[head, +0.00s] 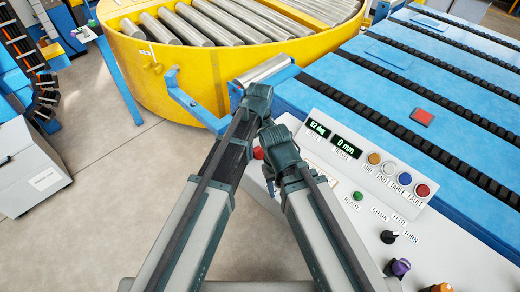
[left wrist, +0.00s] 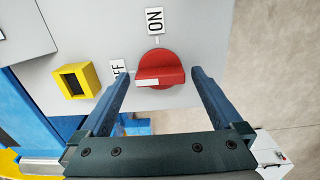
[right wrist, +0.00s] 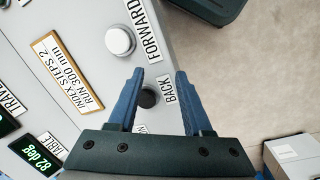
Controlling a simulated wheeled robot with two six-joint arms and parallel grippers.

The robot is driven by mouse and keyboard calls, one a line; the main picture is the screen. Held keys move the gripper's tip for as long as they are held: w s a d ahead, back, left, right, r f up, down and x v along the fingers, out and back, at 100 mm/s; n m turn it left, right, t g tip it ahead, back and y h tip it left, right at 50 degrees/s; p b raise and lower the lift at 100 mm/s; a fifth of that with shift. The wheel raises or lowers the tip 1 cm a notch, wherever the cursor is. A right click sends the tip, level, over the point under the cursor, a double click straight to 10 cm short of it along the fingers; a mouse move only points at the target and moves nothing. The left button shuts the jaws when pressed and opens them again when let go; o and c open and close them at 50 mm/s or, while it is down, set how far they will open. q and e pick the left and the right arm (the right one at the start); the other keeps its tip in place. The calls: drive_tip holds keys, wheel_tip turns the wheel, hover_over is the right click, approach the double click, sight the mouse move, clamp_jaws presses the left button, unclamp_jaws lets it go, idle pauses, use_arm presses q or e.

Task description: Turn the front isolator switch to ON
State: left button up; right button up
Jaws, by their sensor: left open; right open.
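In the left wrist view, the red isolator switch (left wrist: 165,66) is a round knob with a raised bar on a grey panel. An ON label (left wrist: 155,20) is above it and a partly hidden OFF label (left wrist: 118,68) is at its left. The bar lies sideways, its white mark towards OFF. My left gripper (left wrist: 160,75) is open, one finger on each side of the knob; contact is not visible. My right gripper (right wrist: 160,74) is open in the right wrist view, over a small black button (right wrist: 148,98) near a BACK label. In the head view my wrists hide the fingertips.
A yellow socket-like box (left wrist: 76,80) sits left of the switch. A white button (right wrist: 120,40) is by the FORWARD label. The console (head: 330,185) has displays, coloured lamps and knobs. A yellow roller turntable (head: 205,75) and blue conveyor (head: 400,70) lie beyond.

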use_arm(q)
drive_tip(key=c, duration=1.3)
drive_tip(key=m, duration=1.4)
drive_tip(key=shift+m, duration=1.9)
